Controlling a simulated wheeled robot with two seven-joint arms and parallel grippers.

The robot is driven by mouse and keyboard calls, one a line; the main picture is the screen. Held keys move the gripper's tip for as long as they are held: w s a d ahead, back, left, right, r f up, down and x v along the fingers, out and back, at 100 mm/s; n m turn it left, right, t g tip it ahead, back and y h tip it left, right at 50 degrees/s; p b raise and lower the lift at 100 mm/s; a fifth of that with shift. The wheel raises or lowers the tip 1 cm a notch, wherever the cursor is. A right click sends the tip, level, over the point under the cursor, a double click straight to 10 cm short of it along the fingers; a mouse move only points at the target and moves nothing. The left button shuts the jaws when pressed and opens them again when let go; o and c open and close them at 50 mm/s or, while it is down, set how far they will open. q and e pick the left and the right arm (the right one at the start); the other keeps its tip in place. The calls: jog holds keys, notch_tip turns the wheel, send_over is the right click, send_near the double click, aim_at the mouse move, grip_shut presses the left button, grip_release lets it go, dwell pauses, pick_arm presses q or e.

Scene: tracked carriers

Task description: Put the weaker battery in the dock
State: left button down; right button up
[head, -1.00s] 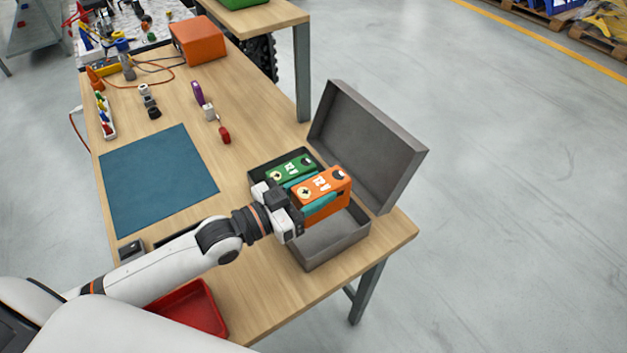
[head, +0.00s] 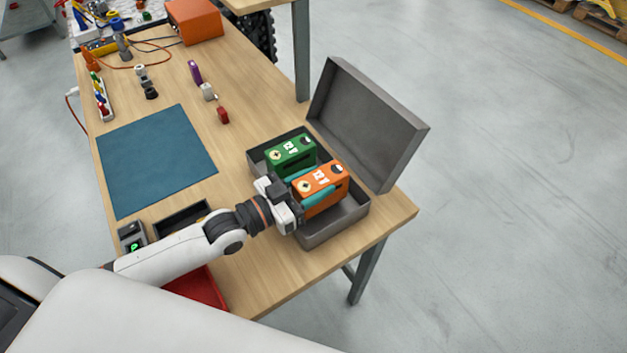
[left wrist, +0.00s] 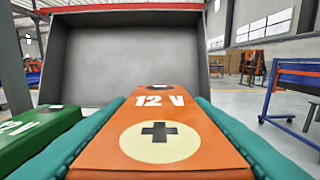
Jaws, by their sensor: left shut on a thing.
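My left gripper (head: 305,190) has its teal fingers on both sides of an orange battery (head: 322,184) marked 12 V and is shut on it. The orange battery sits in or just above the open grey case (head: 338,232); whether its base touches the case floor is hidden. It also fills the middle of the left wrist view (left wrist: 158,115). A green battery (head: 290,150) marked 12 V stands in the case beside it, at the left edge of the left wrist view (left wrist: 35,130). A dark device with a green light (head: 132,238) stands at the table's near left, beside a dark open tray or slot (head: 181,218). My right gripper is out of view.
The case's raised lid (head: 366,122) stands behind the batteries. A blue mat (head: 155,160) lies bare on the table. A red tray (head: 200,289) is partly hidden under my arm. Small connectors, a power strip (head: 102,97) and an orange box (head: 194,22) lie farther back.

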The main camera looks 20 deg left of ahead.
pick_arm(q)
jog(key=c, duration=0.7)
grip_release()
jog(key=shift+s+f, duration=0.1)
jog(key=shift+f, duration=0.05)
jog(key=shift+r, duration=0.3)
jog(key=shift+r+p, duration=0.45)
jog(key=shift+r, duration=0.05)
jog(key=shift+f+b+v, duration=0.2)
jog(key=shift+b+v, duration=0.3)
jog(key=shift+v, duration=5.5)
jog(key=shift+r, duration=0.1)
